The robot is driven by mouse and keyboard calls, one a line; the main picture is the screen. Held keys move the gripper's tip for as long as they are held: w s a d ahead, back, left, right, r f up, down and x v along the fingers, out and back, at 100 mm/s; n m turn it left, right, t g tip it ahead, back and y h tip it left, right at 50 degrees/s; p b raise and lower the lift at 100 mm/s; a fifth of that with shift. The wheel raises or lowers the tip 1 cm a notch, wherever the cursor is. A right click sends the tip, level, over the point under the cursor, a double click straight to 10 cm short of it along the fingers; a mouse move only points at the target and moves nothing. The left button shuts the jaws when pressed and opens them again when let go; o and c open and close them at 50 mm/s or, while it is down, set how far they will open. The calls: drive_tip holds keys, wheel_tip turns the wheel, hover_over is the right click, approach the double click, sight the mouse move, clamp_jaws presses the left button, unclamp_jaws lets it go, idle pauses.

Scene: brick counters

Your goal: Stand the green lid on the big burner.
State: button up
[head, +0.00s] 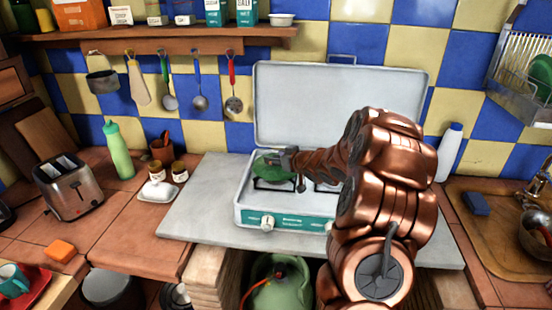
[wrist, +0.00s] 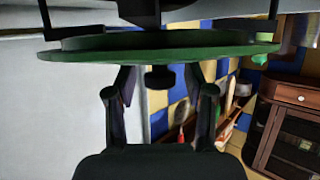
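The green lid (head: 268,166) lies over the left burner of the camping stove (head: 290,222). In the wrist view the lid (wrist: 160,47) shows edge-on across the top, close against dark pan-support bars and a dark burner part (wrist: 150,10); the picture is upside down. Its black knob (wrist: 160,78) points toward my gripper (wrist: 159,88). The fingers stand apart on either side of the knob, with a gap on both sides. In the head view my gripper (head: 288,160) is at the lid's right side. My arm hides much of the right burner.
The stove's raised cover (head: 340,105) stands behind my arm. A toaster (head: 68,187), green bottle (head: 118,150) and jars (head: 180,172) are on the left counter. A white bottle (head: 449,150) stands to the right. The grey slab (head: 200,205) left of the stove is clear.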

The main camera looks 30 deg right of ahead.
drive_tip(key=shift+r, duration=0.45)
drive_tip(key=shift+s, duration=0.3)
drive_tip(key=b+v, duration=0.1)
drive_tip(key=v, duration=0.8)
drive_tip(key=shift+s+d+r, duration=0.1)
drive_tip(key=shift+s+r, duration=0.15)
drive_tip(key=shift+s, duration=0.05)
drive_tip(key=shift+v, duration=0.8)
